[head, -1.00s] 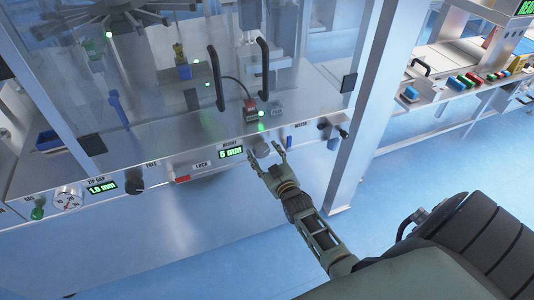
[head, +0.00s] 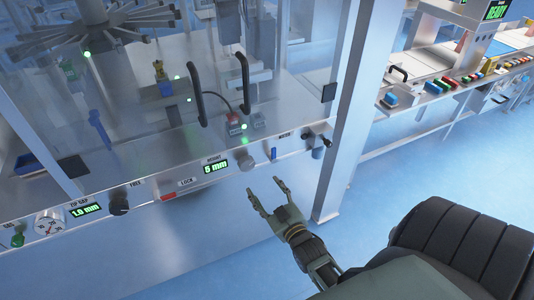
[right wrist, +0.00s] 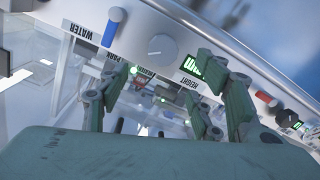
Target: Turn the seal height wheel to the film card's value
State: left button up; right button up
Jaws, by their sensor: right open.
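The seal height wheel (head: 246,162) is a grey round knob on the machine's front panel, beside a green-lit HEIGHT display (head: 215,167) reading 5 mm. In the right wrist view the wheel (right wrist: 162,47) shows its face between and beyond my fingers. My right gripper (head: 263,188) is open and empty, below and in front of the panel, clear of the wheel. Its spread fingers also show in the right wrist view (right wrist: 165,78). I cannot make out a film card. My left gripper is not in view.
The same panel carries a TIP GAP display (head: 85,209) reading 1.0 mm, a dark TREE knob (head: 118,203), a red LOCK piece (head: 167,197) and a blue WATER lever (head: 273,154). A metal post (head: 338,110) stands to the right. The blue floor below the panel is clear.

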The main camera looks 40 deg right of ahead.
jog(key=m+b, duration=0.3)
jog(key=b, duration=0.6)
send_near(249, 166)
jog(key=x, duration=0.2)
jog(key=shift+t, duration=0.4)
jog(key=w, duration=0.2)
jog(key=w+d, duration=0.1)
jog(key=w, duration=0.3)
jog(key=shift+w+d+f, duration=0.25)
jog(key=shift+w+d, duration=0.05)
jog(key=shift+w, duration=0.1)
jog(key=shift+c, duration=0.4)
jog(key=c, duration=1.1)
jog(key=shift+o, duration=0.2)
